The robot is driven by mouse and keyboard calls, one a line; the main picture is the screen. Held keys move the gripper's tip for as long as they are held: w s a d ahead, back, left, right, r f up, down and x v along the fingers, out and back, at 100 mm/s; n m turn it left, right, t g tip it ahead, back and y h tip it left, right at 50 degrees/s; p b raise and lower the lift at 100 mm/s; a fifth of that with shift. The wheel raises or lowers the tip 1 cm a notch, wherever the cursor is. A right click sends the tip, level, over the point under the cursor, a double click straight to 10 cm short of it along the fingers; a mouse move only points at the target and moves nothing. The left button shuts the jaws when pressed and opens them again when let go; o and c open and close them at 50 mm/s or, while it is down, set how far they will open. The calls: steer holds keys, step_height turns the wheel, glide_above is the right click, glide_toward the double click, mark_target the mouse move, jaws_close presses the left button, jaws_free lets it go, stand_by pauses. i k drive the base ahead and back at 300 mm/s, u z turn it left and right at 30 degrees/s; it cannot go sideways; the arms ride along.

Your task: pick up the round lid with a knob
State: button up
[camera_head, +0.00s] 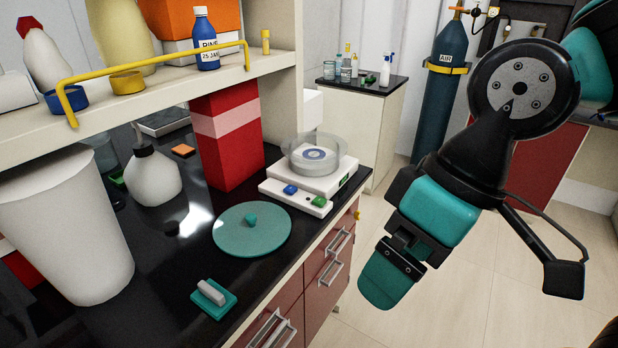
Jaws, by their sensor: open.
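The round lid (233,235) is a flat teal disc with a small teal knob (251,219) at its middle. It lies flat on the black worktop (180,282), near its front edge. My gripper (385,285) hangs to the right of the lid, past the worktop edge and over the floor side. It points down and is apart from the lid. Its jaws are seen from the side and hold nothing that I can see.
A balance (318,185) with a clear round shield stands behind the lid. A red box (223,150), a white squat bottle (152,178) and a large white container (68,228) stand around it. A teal block with a grey handle (213,298) lies in front. A shelf (150,98) overhangs the back.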

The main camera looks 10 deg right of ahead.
mark_target(254, 229)
steer(key=z, duration=0.05)
steer(key=k, duration=0.5)
steer(key=z, duration=1.1)
steer(key=i, duration=1)
steer(key=u, duration=2.85)
steer(key=i, duration=0.5)
steer(key=z, duration=0.1)
